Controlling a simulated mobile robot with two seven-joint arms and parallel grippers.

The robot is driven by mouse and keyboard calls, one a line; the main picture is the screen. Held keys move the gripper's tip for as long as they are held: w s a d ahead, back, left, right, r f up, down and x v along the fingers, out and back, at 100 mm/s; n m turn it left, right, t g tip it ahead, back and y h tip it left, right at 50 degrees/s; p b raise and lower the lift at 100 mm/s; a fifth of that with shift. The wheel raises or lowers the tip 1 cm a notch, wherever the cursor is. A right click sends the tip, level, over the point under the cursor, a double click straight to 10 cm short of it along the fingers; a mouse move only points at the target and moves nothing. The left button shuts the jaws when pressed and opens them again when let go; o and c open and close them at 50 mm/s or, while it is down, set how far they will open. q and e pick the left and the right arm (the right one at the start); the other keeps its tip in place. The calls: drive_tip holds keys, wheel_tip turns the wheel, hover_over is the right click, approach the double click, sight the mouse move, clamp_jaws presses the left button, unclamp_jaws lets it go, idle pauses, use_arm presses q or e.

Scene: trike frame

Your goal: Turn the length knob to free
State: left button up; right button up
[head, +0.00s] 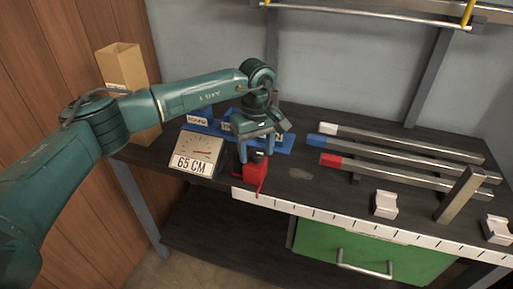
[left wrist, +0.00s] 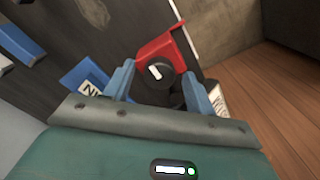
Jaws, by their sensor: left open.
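The length knob is a dark round knob with a white mark (left wrist: 155,72), set against a red bracket (left wrist: 172,42) in the left wrist view. In the head view the red bracket (head: 256,182) stands at the bench's front edge, and the knob is largely hidden under my gripper. My left gripper (head: 256,150) points down over it, open. In the left wrist view its blue fingers (left wrist: 158,88) stand on either side of the knob; whether they touch it I cannot tell. My right gripper is not in view.
A gauge plate reading 65 CM (head: 195,155) stands left of the bracket. Blue labelled blocks (head: 285,138) lie behind. Bars with white, blue and red (head: 331,160) ends lie right. A ruler strip (head: 300,210) edges the bench above a green drawer (head: 375,250). A cardboard box (head: 123,68) stands left.

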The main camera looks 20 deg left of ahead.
use_arm(q)
drive_tip(key=shift+c, duration=0.4)
drive_tip(key=c, duration=0.9)
